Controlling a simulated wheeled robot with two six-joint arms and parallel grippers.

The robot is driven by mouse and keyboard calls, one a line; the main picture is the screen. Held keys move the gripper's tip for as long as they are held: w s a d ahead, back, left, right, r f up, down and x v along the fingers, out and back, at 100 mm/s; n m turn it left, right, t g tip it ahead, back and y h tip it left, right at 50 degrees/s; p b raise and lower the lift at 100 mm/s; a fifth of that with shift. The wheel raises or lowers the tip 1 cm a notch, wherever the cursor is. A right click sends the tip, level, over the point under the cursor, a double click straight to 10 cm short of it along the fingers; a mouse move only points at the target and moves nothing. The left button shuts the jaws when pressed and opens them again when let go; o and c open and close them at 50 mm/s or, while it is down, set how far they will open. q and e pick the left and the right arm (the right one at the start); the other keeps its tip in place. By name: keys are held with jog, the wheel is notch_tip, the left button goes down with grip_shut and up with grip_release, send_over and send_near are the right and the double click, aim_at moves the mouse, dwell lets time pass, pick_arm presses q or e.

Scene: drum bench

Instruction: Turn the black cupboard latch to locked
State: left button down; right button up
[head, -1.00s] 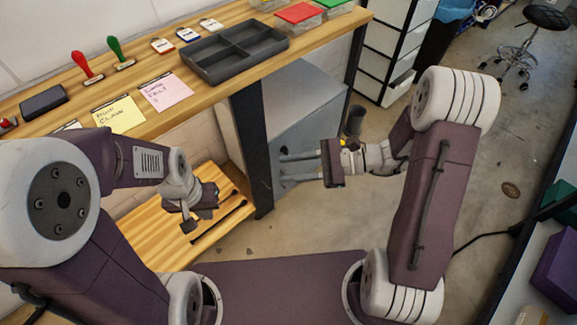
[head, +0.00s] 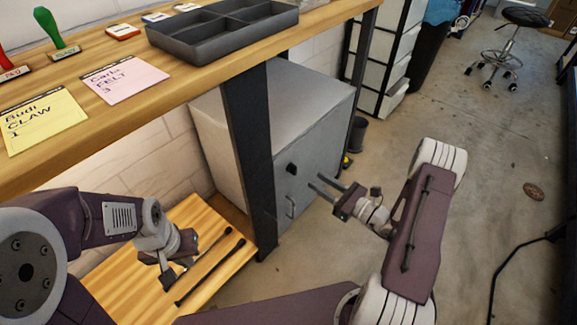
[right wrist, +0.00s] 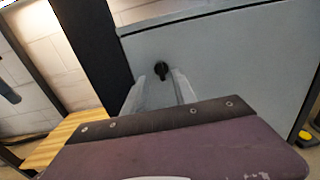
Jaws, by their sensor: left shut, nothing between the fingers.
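The black latch (head: 291,168) sits on the front of the grey cupboard (head: 318,150) under the bench, above a metal pull handle (head: 290,207). In the right wrist view the latch (right wrist: 161,70) shows as a dark knob with a short bar pointing roughly downward. My right gripper (head: 315,180) is open and empty, its fingers pointing at the cupboard front, apart from the latch. In the right wrist view the latch appears between and beyond the fingertips (right wrist: 159,78). My left gripper (head: 173,277) is shut and empty over the low wooden shelf.
A black bench leg (head: 250,150) stands just left of the cupboard front. The low wooden shelf (head: 215,275) holds two dark sticks (head: 215,262). A dark tray (head: 220,40) and note cards lie on the bench top. The floor right of the cupboard is mostly clear.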

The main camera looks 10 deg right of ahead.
aim_at(296, 168)
jog(key=b+x, duration=0.4)
jog(key=x, duration=0.4)
jog(key=shift+a+f, duration=0.1)
jog(key=shift+a, duration=0.05)
jog(key=shift+w+a, duration=0.2)
jog(key=shift+w, duration=0.1)
grip_shut()
